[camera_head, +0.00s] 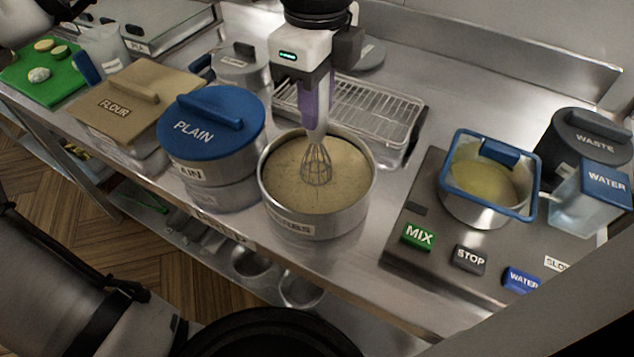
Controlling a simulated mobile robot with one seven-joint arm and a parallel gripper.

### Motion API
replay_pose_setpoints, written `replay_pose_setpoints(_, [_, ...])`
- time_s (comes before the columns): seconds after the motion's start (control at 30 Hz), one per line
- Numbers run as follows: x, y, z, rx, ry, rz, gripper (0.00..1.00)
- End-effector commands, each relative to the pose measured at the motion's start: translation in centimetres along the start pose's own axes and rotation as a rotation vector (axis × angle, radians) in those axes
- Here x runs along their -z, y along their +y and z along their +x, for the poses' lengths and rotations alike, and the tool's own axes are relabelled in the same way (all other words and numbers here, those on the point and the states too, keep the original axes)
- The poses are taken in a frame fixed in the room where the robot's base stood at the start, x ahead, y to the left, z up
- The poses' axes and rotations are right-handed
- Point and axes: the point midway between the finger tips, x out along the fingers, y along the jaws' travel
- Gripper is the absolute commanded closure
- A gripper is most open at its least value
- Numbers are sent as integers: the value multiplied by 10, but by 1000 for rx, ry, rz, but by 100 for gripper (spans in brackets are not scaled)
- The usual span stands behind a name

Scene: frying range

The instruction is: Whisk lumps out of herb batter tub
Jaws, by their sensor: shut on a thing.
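The herb batter tub (284,222) is a round steel tub near the counter's front edge. Its label is partly readable as "HERBS". It is open and filled with greenish-tan, speckled batter (345,178). My gripper (316,88) is above the tub, pointing down, shut on the whisk (316,165) by its purple-and-grey handle. The whisk's wire head is upright over the middle of the tub, at the batter; how deep its tip sits is hard to tell. I cannot make out separate lumps.
A blue-lidded tub marked "PLAIN" (193,146) stands close on the left, beside a flour bin (122,97). A wire rack (385,112) lies behind. Right are a mixer station (407,265) with buttons, a blue-rimmed pot (482,212), a waste bin (590,140) and a water container (588,205).

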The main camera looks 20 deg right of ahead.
Motion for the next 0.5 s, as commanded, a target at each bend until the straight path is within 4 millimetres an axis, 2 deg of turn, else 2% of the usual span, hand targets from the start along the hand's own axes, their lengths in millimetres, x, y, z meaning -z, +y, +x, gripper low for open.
replay_pose_setpoints(0.27, [0, 0, -4, 0, 0, 0, 98])
replay_pose_setpoints(0.5, [0, 0, -22, 0, 0, 0, 98])
